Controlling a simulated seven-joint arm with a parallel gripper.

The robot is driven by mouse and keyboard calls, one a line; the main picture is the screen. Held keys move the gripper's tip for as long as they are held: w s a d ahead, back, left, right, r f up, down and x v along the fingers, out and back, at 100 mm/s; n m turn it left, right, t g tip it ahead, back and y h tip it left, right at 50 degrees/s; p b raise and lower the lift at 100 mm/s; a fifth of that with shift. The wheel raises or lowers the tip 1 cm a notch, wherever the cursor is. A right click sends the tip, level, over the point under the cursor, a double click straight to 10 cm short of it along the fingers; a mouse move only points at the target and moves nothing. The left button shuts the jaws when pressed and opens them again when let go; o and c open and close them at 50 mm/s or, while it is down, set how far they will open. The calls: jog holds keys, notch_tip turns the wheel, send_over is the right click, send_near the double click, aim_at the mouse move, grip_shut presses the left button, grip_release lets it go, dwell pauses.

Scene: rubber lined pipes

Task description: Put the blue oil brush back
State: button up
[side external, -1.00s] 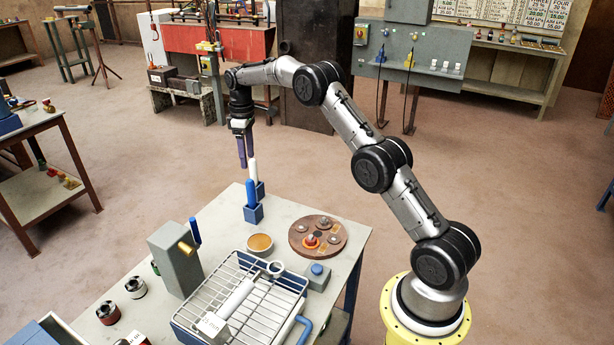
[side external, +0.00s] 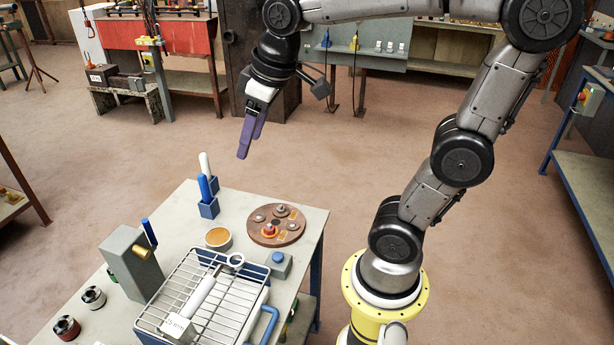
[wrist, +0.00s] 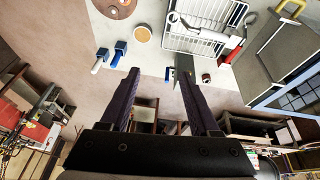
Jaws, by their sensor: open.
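A blue-handled brush (side external: 204,188) stands upright in a small blue holder block (side external: 208,209) near the table's far corner. A white-handled one (side external: 205,164) stands just behind it in a second blue block. Both also show in the wrist view, the blue handle (wrist: 115,61) beside the white handle (wrist: 97,66); their bristles are hidden. My gripper (side external: 248,146) has purple fingers and hangs above and beyond the table's far edge, right of the brushes in the side view, pointing down and tilted. The fingers are apart and empty in the wrist view (wrist: 160,74).
The table holds a shallow amber dish (side external: 218,238), a round brown plate (side external: 276,226), a wire rack on a tray (side external: 205,297), and a grey box (side external: 131,263) with a blue stick at its top. Several small spools stand at the left. The air above the table is clear.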

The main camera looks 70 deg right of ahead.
jog(key=s+a+f, duration=0.1)
jog(key=s+f, duration=0.1)
jog(key=s, duration=0.3)
jog(key=s+a+f+t, duration=0.1)
jog(key=s+f, duration=0.2)
jog(key=s, duration=0.3)
jog(key=shift+a+m, duration=0.25)
jog(key=shift+m, duration=0.15)
